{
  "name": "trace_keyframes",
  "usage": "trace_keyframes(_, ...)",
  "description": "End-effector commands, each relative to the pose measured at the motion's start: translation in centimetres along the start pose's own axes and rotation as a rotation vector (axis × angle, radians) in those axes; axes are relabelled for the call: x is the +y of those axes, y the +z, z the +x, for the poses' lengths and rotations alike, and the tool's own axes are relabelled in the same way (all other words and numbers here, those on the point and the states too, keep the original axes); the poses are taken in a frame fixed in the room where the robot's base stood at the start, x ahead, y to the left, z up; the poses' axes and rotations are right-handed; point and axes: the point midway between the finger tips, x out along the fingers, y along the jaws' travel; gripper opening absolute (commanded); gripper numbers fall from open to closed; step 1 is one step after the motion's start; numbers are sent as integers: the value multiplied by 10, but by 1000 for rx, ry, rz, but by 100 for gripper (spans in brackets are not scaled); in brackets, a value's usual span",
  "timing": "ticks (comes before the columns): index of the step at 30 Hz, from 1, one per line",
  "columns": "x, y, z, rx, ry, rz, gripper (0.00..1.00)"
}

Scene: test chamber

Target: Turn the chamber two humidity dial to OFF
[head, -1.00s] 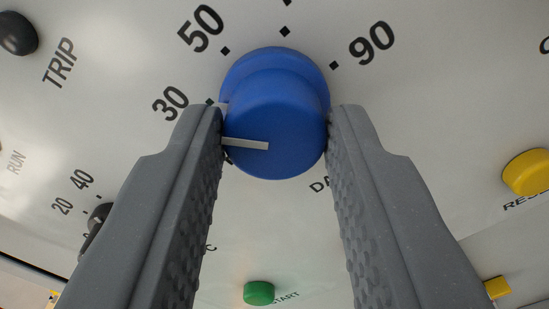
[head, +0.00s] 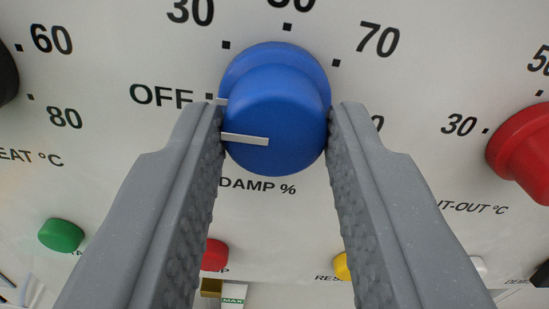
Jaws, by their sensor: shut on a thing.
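The blue humidity dial (head: 275,110) is a round knob on a pale panel, with "DAMP %" printed below it. Its scale shows OFF (head: 161,95), 30, a partly cut-off number and 70; another number is mostly hidden by the right finger. A white pointer line (head: 245,139) on the knob's face points left. A pale mark on the knob's rear skirt lines up with the OFF square. My gripper (head: 276,125) is shut on the knob, one finger on each side. No chamber number shows.
A red cut-out dial (head: 522,150) stands at the right and a dark knob (head: 6,76) at the left edge. Below are green (head: 61,235), red (head: 214,255) and yellow (head: 342,267) buttons, the red and yellow ones partly behind my fingers.

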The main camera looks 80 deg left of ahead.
Motion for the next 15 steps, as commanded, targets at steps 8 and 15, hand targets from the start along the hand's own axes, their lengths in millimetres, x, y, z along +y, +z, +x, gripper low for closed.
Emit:
trace_keyframes(8,-1,3,2,-6,-4,-136,7)
trace_keyframes(15,-2,2,3,-4,-6,-189,7)
